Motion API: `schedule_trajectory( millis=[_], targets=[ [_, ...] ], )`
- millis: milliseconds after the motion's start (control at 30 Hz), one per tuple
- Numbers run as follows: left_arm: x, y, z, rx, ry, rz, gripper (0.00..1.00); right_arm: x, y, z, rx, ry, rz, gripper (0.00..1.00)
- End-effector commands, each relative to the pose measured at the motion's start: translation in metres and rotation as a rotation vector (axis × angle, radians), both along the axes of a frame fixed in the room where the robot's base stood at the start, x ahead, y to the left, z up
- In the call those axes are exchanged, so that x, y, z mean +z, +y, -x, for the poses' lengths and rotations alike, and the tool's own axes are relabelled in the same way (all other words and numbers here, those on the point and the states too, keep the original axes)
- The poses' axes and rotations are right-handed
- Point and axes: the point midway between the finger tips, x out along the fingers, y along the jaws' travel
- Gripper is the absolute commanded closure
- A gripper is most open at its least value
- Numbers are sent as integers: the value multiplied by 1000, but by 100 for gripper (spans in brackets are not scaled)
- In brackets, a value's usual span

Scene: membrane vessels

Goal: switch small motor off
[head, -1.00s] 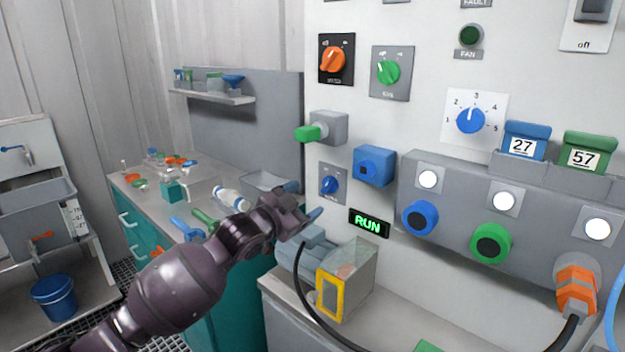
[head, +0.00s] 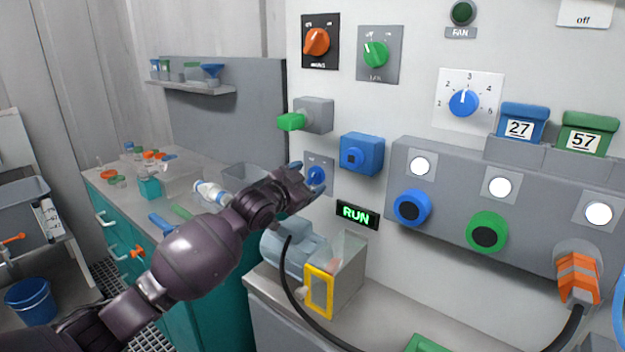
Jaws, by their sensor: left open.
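A small blue rotary knob (head: 317,175) sits on a grey plate on the white wall panel. Below and right of it a RUN sign (head: 358,215) glows green. A grey-blue motor (head: 290,250) stands on the bench below, with a black cable running in front of it. My left gripper (head: 307,180) is open at the small blue knob, one finger above and one below it in the picture. It hides the knob's left edge and part of its plate. I cannot tell whether the fingers touch the knob. My right gripper is not in view.
Above are an orange knob (head: 316,41), a green knob (head: 376,54) and a green plug in a grey box (head: 314,115). A blue box (head: 362,153) is close on the right. A clear box with a yellow frame (head: 319,290) stands below, beside the motor.

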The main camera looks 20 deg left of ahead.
Motion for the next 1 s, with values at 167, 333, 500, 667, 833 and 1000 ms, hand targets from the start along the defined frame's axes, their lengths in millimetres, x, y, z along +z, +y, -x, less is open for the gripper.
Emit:
schedule_trajectory(
  millis=[167,333,500,667,833,1000],
  targets=[
    [-2,-5,-14,0,2,1,29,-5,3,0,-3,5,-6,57],
    [0,-7,-19,0,0,2,29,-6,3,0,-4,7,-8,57],
    [1,-7,-19,0,0,1,29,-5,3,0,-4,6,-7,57],
    [0,-7,-19,0,0,1,42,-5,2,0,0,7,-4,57],
    [0,-7,-19,0,0,1,68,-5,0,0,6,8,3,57],
    [1,-7,-19,0,1,4,75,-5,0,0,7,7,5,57]
  ],
)
